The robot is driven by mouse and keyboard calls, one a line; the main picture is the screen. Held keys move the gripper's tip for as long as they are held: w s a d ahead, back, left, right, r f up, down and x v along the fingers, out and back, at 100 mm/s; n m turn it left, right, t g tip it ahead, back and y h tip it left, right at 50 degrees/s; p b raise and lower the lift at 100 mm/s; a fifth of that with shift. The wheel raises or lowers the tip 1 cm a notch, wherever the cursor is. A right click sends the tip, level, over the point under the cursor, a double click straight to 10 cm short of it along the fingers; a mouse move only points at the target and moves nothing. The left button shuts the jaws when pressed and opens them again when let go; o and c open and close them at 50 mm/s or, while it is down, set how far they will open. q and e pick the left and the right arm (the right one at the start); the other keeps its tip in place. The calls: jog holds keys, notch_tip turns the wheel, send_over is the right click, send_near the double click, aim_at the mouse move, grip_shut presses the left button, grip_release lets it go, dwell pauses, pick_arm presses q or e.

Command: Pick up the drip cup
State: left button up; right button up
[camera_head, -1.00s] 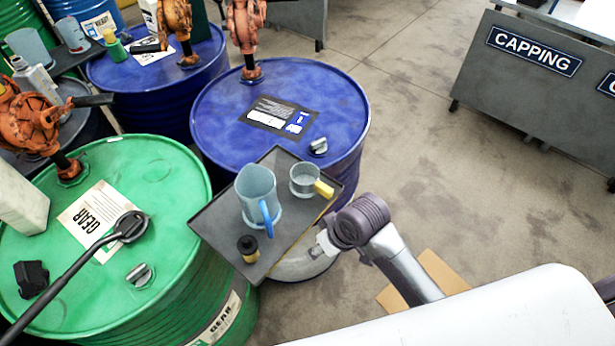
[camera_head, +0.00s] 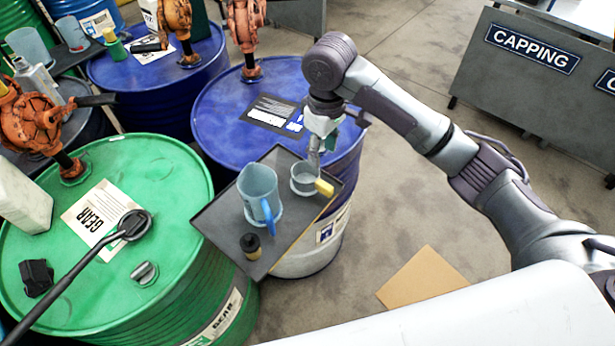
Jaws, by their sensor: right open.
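The drip cup (camera_head: 303,181) is a small metal cup with a yellow handle (camera_head: 324,188). It stands on a dark tray (camera_head: 225,217) in front of the blue drum. My right gripper (camera_head: 315,158) points down right at the cup from above. It is open, and its fingertips are at the cup's rim; I cannot tell whether they touch it. The fingers partly hide the cup's back edge. My left gripper is not in view.
A blue jug (camera_head: 258,188) stands left of the cup on the tray, with a small black and yellow bottle (camera_head: 250,244) nearer. A green drum (camera_head: 110,270) and a blue drum (camera_head: 225,105) flank the tray. Cardboard (camera_head: 425,280) lies on open floor at right.

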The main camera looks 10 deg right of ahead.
aim_at(320, 182)
jog(key=f, duration=0.2)
jog(key=f+p, duration=0.1)
jog(key=f, duration=0.4)
jog(key=shift+w+d+f+p, duration=0.15)
jog(key=shift+d+f+p, duration=0.1)
jog(key=shift+f+p, duration=0.05)
jog(key=f, duration=0.1)
jog(key=f+p, duration=0.2)
jog(key=f, duration=0.1)
jog(key=shift+a+f, duration=0.1)
jog(key=shift+a, duration=0.15)
jog(key=shift+f, duration=0.55)
grip_shut()
